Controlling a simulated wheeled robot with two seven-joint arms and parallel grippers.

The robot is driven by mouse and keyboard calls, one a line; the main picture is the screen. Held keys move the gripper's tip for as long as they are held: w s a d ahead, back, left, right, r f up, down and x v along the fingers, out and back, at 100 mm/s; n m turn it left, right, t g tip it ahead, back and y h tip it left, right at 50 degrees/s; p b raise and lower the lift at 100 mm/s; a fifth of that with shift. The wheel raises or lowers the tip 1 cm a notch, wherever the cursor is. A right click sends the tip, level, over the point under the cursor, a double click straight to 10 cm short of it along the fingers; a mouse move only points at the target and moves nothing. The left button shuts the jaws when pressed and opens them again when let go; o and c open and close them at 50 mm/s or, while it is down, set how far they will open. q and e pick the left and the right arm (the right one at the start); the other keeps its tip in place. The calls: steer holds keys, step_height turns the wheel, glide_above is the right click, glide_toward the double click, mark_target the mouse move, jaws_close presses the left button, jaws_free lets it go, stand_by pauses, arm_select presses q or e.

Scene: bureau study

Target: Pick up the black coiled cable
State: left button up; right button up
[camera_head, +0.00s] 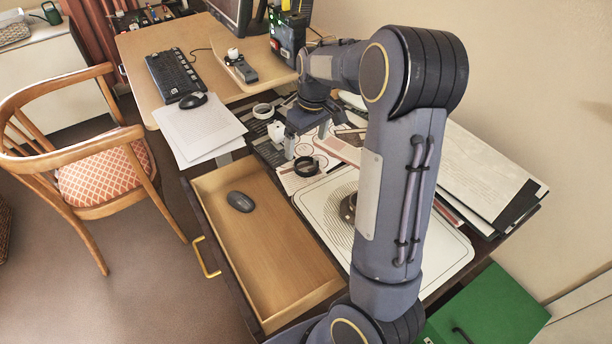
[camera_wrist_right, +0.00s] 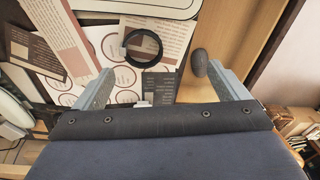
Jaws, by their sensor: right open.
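The black coiled cable (camera_head: 307,166) is a dark ring lying flat on papers on the desk, just behind the open drawer. In the right wrist view the cable (camera_wrist_right: 143,47) lies ahead of the fingers, between their lines, and is not touched. My right gripper (camera_head: 307,139) is open and empty, above the desk and a little farther back than the cable. Its two fingers (camera_wrist_right: 161,70) show wide apart in the wrist view. My left gripper is not in view.
The open wooden drawer (camera_head: 270,262) holds a dark mouse (camera_head: 240,201). A white tray (camera_head: 440,250) lies on the desk partly behind my right arm. A roll of tape (camera_head: 263,111) lies to the back left. A chair (camera_head: 92,165) stands left.

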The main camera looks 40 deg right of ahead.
steer(key=h, duration=0.1)
glide_above(306, 163)
steer(key=shift+n+g, duration=0.4)
steer(key=f, duration=0.4)
steer(key=shift+s+d+f+b, duration=0.15)
steer(key=shift+s+f+b, duration=0.05)
steer(key=shift+s+b, duration=0.15)
steer(key=f, duration=0.4)
steer(key=f+b, duration=0.1)
steer(key=f, duration=0.2)
steer(key=shift+w, duration=0.3)
steer(key=c, duration=1)
steer(key=shift+c, duration=0.2)
steer(key=shift+r, duration=0.1)
